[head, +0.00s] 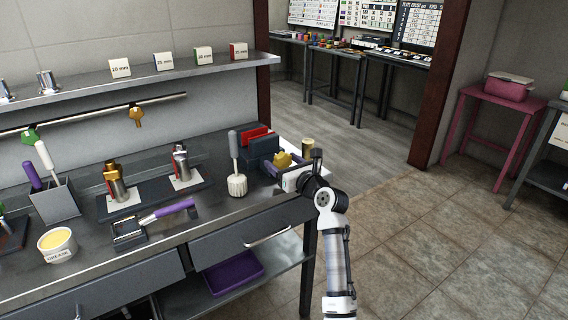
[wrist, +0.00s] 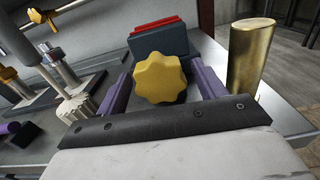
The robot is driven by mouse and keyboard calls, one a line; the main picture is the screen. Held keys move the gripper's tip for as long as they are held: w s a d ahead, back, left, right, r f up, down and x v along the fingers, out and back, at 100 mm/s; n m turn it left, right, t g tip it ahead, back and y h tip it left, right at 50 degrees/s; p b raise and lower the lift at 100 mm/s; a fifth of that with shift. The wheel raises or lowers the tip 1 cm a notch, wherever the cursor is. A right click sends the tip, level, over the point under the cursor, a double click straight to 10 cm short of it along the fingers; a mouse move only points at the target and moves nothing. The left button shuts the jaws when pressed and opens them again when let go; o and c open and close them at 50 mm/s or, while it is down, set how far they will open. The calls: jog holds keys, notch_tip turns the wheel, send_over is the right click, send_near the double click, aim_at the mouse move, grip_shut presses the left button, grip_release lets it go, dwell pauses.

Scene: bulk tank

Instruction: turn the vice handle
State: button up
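The vice (head: 262,150) is a dark blue-grey block with red jaw faces near the right end of the bench. It also shows ahead in the wrist view (wrist: 160,42). Its handle is a yellow lobed knob (wrist: 160,78), facing my gripper; in the head view the knob (head: 283,160) is partly hidden by my gripper. My gripper (wrist: 163,85) is open, with one purple finger on each side of the knob. Narrow gaps seem to show between fingers and knob; I cannot tell whether either touches. The fingers' bases are hidden behind my gripper's dark front edge.
A brass cylinder (wrist: 250,55) stands close to the right finger; the head view shows its top (head: 308,145). The bench's right edge is near; open floor lies beyond.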

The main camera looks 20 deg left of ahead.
jog(key=c, duration=0.9)
jog(key=shift+c, duration=0.2)
jog(key=shift+n, duration=0.3)
